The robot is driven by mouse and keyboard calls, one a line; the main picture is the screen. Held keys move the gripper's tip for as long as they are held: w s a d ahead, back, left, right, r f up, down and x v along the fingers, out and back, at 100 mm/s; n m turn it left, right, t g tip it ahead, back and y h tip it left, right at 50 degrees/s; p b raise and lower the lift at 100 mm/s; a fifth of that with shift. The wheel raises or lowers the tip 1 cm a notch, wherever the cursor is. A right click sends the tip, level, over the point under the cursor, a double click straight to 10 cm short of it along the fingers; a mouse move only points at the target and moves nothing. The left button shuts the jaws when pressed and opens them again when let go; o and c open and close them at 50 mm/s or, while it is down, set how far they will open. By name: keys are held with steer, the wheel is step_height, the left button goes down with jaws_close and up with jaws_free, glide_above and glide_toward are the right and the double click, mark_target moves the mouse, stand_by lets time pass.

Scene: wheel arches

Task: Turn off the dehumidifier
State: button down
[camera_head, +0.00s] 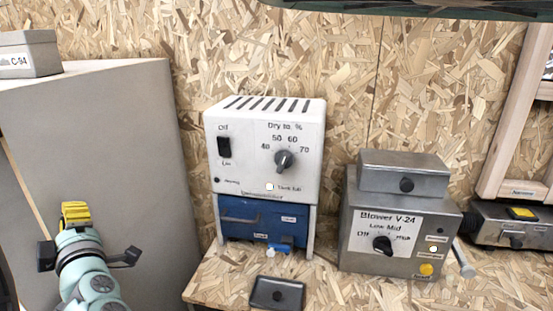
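The dehumidifier (248,180) is a white box with a slotted top, standing on legs against the chipboard wall. On its front left is a black rocker switch (224,147), with "Off" above it and what reads as "On" below. I cannot tell which way the rocker is tipped. To the right is a dark dial (284,160) under a "Dry to %" scale from 40 to 70. A small pale light or button (269,187) sits below the dial. My gripper (86,256) is at the lower left, its black fingers spread apart, well away from the dehumidifier and touching nothing visible.
A blue tank (240,213) with a blue tap sits under the dehumidifier. A dark tray (277,294) lies in front. A grey blower box (350,240) with a knob stands to the right. A tall grey cabinet (130,130) rises behind my arm, with a box (35,48) on top.

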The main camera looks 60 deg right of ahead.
steer(key=s+d+r+m+g+h, duration=0.2)
steer(key=s+d+m+g+h, duration=0.1)
steer(key=s+d+g+h, duration=0.3)
steer(key=s+d+r+m+g+h, duration=0.2)
steer(key=s+d+r+g+h, duration=0.1)
steer(key=s+d+g+h, duration=0.3)
steer(key=s+d, duration=0.2)
steer(key=d, duration=0.1)
steer(key=shift+s+d+m, duration=0.2)
steer(key=shift+s+m, duration=0.05)
steer(key=shift+m, duration=0.15)
glide_toward(218, 138)
steer(key=b+x, duration=0.1)
steer(key=x, duration=0.7)
steer(key=shift+w+f, duration=0.1)
steer(key=shift+w, duration=0.05)
steer(key=shift+d, duration=0.1)
